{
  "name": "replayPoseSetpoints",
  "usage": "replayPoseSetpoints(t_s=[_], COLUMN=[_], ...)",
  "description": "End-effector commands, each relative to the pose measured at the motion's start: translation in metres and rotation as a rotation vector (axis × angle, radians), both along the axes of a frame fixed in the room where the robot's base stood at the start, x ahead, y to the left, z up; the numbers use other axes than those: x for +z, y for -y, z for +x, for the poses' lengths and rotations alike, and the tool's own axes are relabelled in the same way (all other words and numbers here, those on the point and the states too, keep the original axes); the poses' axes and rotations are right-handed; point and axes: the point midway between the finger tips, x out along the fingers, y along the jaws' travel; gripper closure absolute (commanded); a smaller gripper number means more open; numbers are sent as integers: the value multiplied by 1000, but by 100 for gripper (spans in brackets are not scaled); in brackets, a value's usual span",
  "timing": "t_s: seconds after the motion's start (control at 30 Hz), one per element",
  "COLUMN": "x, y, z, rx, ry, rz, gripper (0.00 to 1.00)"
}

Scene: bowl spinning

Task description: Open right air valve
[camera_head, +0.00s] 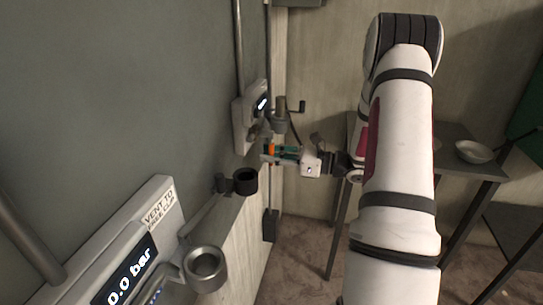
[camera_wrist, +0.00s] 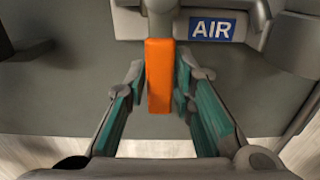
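The air valve's orange handle (camera_wrist: 159,80) hangs straight down from a grey fitting in the wrist view, beside a blue AIR label (camera_wrist: 212,29). In the head view the orange handle (camera_head: 271,149) is a small patch below the far wall panel (camera_head: 243,124). My gripper (camera_wrist: 160,92) is open, with its teal-padded fingers on either side of the handle. A gap shows on the left of the handle; the right fingertip is very close, and I cannot tell if it touches. In the head view my gripper (camera_head: 276,152) reaches left to the wall.
A nearer wall panel (camera_head: 130,250) reads 0.0 bar and carries a round metal cup holder (camera_head: 206,268). A black ring holder (camera_head: 244,181) sticks out between the panels. A table (camera_head: 455,140) with a metal bowl (camera_head: 475,152) stands behind my arm.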

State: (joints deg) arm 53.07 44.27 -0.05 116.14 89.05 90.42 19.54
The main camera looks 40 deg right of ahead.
Motion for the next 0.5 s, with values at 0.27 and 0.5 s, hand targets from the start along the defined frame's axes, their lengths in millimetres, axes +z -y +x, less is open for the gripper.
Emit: replayPoseSetpoints(t_s=[0.27,0.5], x=[0,0], y=[0,-2], z=[0,-2], rx=[0,0], ry=[0,-25], rz=[0,31], gripper=[100,100])
